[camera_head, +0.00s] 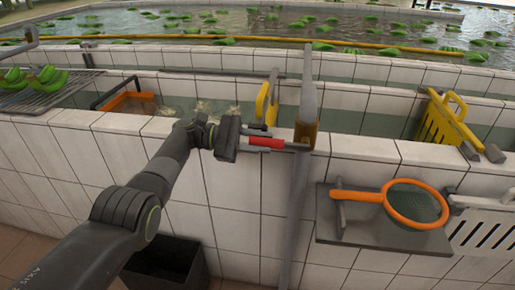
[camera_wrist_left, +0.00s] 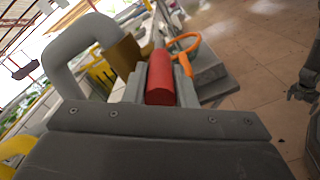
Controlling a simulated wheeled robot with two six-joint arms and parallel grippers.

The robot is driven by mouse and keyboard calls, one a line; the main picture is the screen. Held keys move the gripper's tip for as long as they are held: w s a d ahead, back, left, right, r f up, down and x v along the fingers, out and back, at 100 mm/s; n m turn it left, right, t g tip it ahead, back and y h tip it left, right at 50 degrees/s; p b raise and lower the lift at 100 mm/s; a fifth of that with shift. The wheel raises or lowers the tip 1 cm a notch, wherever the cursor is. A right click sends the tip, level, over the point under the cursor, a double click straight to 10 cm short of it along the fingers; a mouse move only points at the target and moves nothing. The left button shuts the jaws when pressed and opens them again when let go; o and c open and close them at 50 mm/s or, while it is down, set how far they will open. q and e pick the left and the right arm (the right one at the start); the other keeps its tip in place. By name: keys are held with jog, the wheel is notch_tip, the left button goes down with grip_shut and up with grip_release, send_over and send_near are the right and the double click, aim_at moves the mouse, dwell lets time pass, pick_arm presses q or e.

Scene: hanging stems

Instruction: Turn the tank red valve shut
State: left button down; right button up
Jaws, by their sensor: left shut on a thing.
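The red valve handle (camera_head: 266,142) is a short lever beside the brass valve body (camera_head: 306,138) on a grey upright pipe (camera_head: 308,98), at the tiled tank wall. It points left from the pipe in the head view. My left gripper (camera_head: 262,142) is shut on the red handle, with a finger on each side. The left wrist view shows the red handle (camera_wrist_left: 160,78) between the fingers, with the brass body (camera_wrist_left: 126,54) and bent grey pipe (camera_wrist_left: 72,48) behind. At that view's right edge is a dark part that looks like my right gripper (camera_wrist_left: 298,92); its jaws are unclear.
A yellow-handled thing (camera_head: 263,103) stands just behind my left gripper. An orange-rimmed net (camera_head: 384,195) lies on a grey shelf (camera_head: 375,235) to the right. A yellow crate (camera_head: 440,120) and white slotted basket (camera_head: 485,225) are farther right. A black bin (camera_head: 165,262) stands below.

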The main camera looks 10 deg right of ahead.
pick_arm(q)
jog(key=shift+f, duration=0.25)
pick_arm(e)
jog(key=shift+d+f, duration=0.1)
jog(key=shift+f, duration=0.25)
jog(key=shift+w+r, duration=0.1)
jog(key=shift+w, duration=0.25)
pick_arm(q)
jog(key=c, duration=1.2)
grip_release()
jog(key=shift+r, duration=0.1)
pick_arm(e)
jog(key=shift+s, duration=0.2)
